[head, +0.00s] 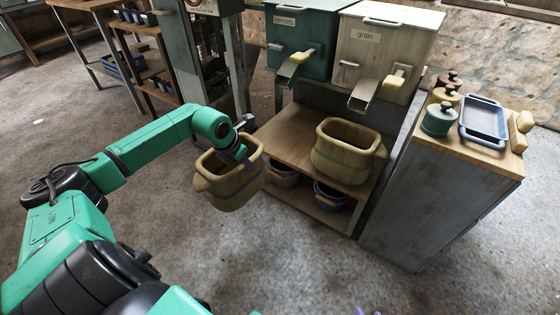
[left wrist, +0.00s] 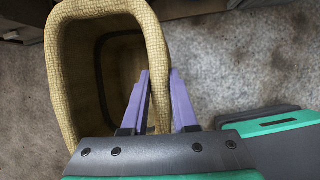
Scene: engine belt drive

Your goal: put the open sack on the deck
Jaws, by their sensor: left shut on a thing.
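My left gripper (head: 240,154) is shut on the rim of an open tan woven sack (head: 236,190). The sack hangs in the air, mouth up and slightly tilted, at the left front of the wooden deck (head: 287,138). In the left wrist view the purple fingers (left wrist: 162,80) straddle the wall of the sack (left wrist: 62,70), and its dark inside looks empty. A second open sack (head: 345,152) with a green band stands upright on the right part of the deck. Small purple tips, apparently of my right gripper (head: 368,311), show at the bottom edge of the head view.
Above the deck are a green bin labelled kernels (head: 300,40) and a cream grain bin (head: 384,48), each with a chute. Dark tubs (head: 332,196) sit on the lower shelf. A cabinet (head: 425,190) at the right carries lidded jars and a blue tray (head: 484,121). The deck's left part is clear.

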